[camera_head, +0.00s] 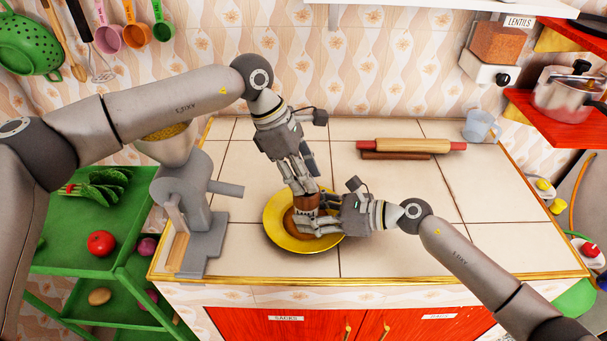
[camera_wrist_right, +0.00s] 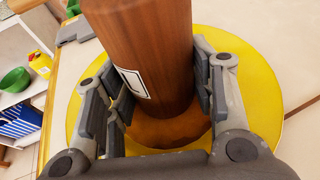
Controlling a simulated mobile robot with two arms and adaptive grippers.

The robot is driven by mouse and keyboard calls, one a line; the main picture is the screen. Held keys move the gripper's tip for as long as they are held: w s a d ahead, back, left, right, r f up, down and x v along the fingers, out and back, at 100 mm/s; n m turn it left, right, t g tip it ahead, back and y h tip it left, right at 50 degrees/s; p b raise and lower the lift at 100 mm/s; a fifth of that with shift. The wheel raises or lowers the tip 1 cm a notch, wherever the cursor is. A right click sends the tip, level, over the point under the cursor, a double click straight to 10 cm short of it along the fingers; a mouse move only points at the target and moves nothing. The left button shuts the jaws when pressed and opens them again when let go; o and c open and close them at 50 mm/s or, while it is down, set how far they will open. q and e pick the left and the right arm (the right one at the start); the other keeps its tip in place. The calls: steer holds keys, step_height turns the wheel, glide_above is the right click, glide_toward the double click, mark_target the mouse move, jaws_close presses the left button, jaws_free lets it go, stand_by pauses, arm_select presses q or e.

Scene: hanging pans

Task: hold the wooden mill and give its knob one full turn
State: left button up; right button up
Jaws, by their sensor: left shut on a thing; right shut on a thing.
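The brown wooden mill (camera_head: 306,203) stands upright at the yellow plate (camera_head: 272,226) on the tiled counter. My right gripper (camera_head: 318,217) comes in from the right and is shut around the mill's body. In the right wrist view the body (camera_wrist_right: 150,45) sits between the two finger sets, with a small white label facing left. My left gripper (camera_head: 306,187) reaches down from above and is shut on the mill's top end; its fingers hide the knob. The plate (camera_wrist_right: 262,85) has a brown area in its middle around the mill's foot.
A grey hand-cranked grinder (camera_head: 203,228) stands on the counter's left, its handle pointing toward the plate.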

arm_select(q)
steer(key=shift+w+m, duration=0.1)
steer(key=shift+m, duration=0.5)
steer(key=shift+g, duration=0.3)
steer(key=o, duration=1)
steer(key=v, duration=1.2)
